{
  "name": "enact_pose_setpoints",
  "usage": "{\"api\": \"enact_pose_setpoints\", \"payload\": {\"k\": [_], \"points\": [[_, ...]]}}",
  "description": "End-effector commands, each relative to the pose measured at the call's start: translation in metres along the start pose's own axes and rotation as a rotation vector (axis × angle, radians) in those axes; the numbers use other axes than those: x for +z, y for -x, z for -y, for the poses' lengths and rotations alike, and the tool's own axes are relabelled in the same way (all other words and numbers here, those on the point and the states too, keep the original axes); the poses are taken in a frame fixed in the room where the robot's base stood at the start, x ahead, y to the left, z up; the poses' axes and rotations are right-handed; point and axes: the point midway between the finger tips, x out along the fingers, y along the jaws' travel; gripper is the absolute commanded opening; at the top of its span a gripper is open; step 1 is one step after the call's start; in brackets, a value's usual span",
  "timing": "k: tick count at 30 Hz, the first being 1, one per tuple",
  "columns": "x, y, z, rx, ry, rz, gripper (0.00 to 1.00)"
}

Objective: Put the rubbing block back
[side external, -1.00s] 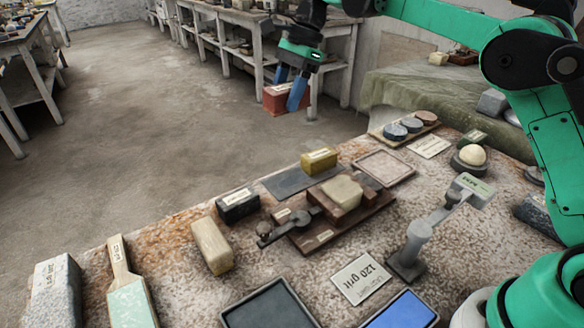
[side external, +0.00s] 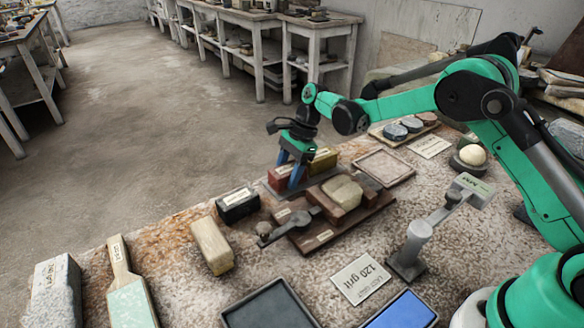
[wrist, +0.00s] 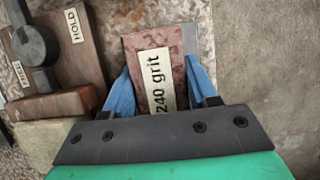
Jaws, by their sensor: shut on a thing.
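My gripper (side external: 287,178) is shut on a dark red rubbing block (side external: 279,176). In the wrist view the block (wrist: 152,70) lies between the two blue fingers (wrist: 160,95), with a label reading "240 grit" facing up. The block is over the left part of a flat grey plate (side external: 316,179), beside a yellow block (side external: 322,159). A strip of grey shows along the block's right side in the wrist view. I cannot tell whether the block touches the plate.
A dark block (side external: 238,205) stands left of the plate. A wooden clamp board (side external: 312,236) holding a pale piece lies close in front. The table's far edge is close behind.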

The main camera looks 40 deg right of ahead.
Motion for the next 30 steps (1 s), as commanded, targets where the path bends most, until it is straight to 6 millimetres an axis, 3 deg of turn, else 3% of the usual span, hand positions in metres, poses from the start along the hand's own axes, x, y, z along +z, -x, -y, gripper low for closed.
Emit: {"api": "enact_pose_setpoints", "payload": {"k": [9,10,12,13,23,26,30], "points": [[-0.001,-0.003,0.000,0.000,0.000,0.000,0.00],[-0.001,-0.002,0.000,0.000,0.000,0.000,0.61],[-0.001,-0.002,0.000,0.000,0.000,0.000,0.81],[-0.001,-0.002,0.000,0.000,0.000,0.000,0.84],[0.000,0.000,0.000,0.000,0.000,0.000,0.84],[0.000,0.011,0.000,-0.001,-0.001,0.000,0.84],[0.000,0.040,0.000,-0.002,-0.003,0.000,0.84]]}}
